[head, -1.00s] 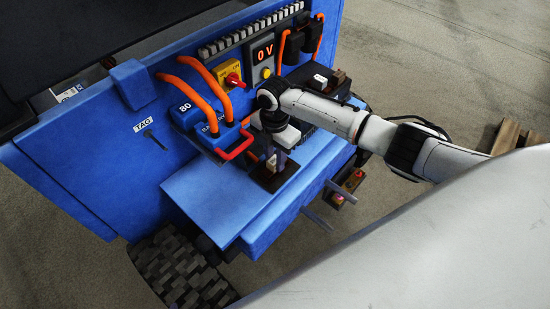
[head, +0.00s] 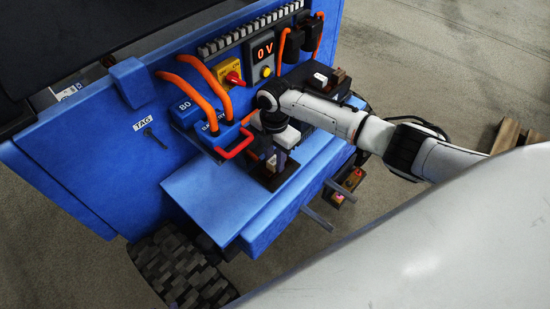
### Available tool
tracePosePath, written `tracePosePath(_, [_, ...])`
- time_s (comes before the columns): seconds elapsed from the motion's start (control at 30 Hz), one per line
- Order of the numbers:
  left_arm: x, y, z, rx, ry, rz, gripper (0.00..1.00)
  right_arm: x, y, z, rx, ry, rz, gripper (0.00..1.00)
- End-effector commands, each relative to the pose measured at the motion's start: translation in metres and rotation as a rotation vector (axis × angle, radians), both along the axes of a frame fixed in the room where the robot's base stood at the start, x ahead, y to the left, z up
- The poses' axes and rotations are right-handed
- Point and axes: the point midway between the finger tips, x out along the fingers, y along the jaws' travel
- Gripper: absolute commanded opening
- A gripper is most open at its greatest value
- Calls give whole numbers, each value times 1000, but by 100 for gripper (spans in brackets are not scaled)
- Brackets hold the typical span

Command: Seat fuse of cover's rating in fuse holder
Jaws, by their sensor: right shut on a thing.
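My right gripper (head: 276,158) points down at a dark block (head: 287,183) on the blue ledge. It is shut on a small piece, seemingly a fuse, mostly hidden by the fingers. I cannot tell whether that piece touches the block, or whether the block is the fuse holder. My left gripper is not in view.
Orange cables (head: 205,85) loop above the cover. A small tray (head: 347,186) with red-tipped pieces is at the right. The ledge's left part (head: 212,198) is clear.

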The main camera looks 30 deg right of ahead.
Motion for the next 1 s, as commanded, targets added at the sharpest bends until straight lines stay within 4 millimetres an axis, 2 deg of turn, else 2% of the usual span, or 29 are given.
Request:
tracePosePath(0.23, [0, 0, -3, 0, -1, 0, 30, 0, 0, -6, 0, 0, 0, 7])
tracePosePath(0.27, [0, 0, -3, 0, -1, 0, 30, 0, 0, -6, 0, 0, 0, 27])
tracePosePath(0.37, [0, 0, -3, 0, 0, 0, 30, -1, 0, -7, -1, 3, 0, 43])
tracePosePath(0.4, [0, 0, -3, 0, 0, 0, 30, -2, 0, -7, -1, 4, 0, 45])
tracePosePath(0.77, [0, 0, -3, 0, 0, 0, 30, -6, -2, -10, -5, 15, 0, 45])
tracePosePath(1.0, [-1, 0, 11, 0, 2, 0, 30, -5, -1, 4, -5, 14, 0, 45])
